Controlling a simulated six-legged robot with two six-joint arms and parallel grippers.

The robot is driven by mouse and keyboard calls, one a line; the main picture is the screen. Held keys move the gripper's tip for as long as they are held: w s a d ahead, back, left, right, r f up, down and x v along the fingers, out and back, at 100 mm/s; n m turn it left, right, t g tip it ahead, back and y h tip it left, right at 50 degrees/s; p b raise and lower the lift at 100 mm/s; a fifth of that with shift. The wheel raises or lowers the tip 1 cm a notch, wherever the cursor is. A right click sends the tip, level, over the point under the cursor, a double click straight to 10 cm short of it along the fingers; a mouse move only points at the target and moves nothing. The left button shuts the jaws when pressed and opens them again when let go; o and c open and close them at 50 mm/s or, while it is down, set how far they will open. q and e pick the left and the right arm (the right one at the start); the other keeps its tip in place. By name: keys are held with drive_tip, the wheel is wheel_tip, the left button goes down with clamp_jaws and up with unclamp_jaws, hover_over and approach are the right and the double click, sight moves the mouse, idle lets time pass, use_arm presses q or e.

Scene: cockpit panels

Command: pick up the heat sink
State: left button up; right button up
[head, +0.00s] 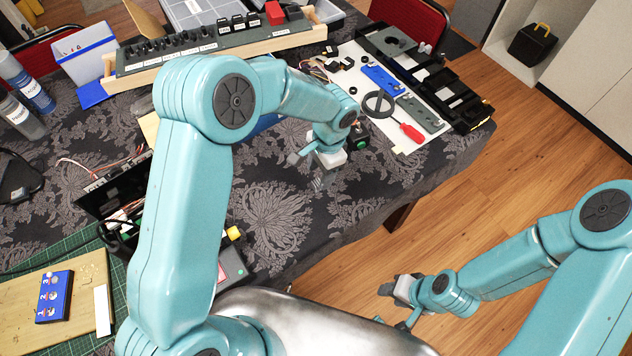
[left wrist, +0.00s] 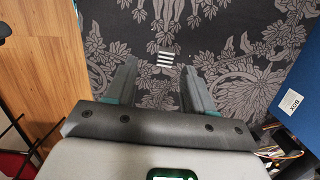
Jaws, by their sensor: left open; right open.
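The heat sink (left wrist: 165,59) is a small piece with light and dark stripes. In the left wrist view it lies on the dark floral tablecloth, just ahead of the gap between my left fingertips. My left gripper (left wrist: 160,70) is open and empty, pointing down toward the cloth. In the head view my left gripper (head: 306,171) hangs over the table near its right edge; I cannot clearly tell the heat sink from the dark finger there. My right gripper (head: 394,306) is open and empty, over the wooden floor off the table.
Open cloth (head: 275,225) lies in front.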

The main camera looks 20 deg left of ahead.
sight(318, 182)
use_arm(q)
drive_tip(key=shift+f, duration=0.45)
drive_tip(key=f, duration=0.1)
drive_tip(key=f+p, duration=0.1)
drive_tip(key=f, duration=0.1)
drive_tip(key=a+f, duration=0.1)
drive_tip(key=f, duration=0.1)
drive_tip(key=shift+w, duration=0.2)
drive_tip(key=shift+w+d+f, duration=0.15)
drive_tip(key=shift+f, duration=0.2)
drive_tip(key=shift+r, duration=0.1)
drive_tip(key=c, duration=1)
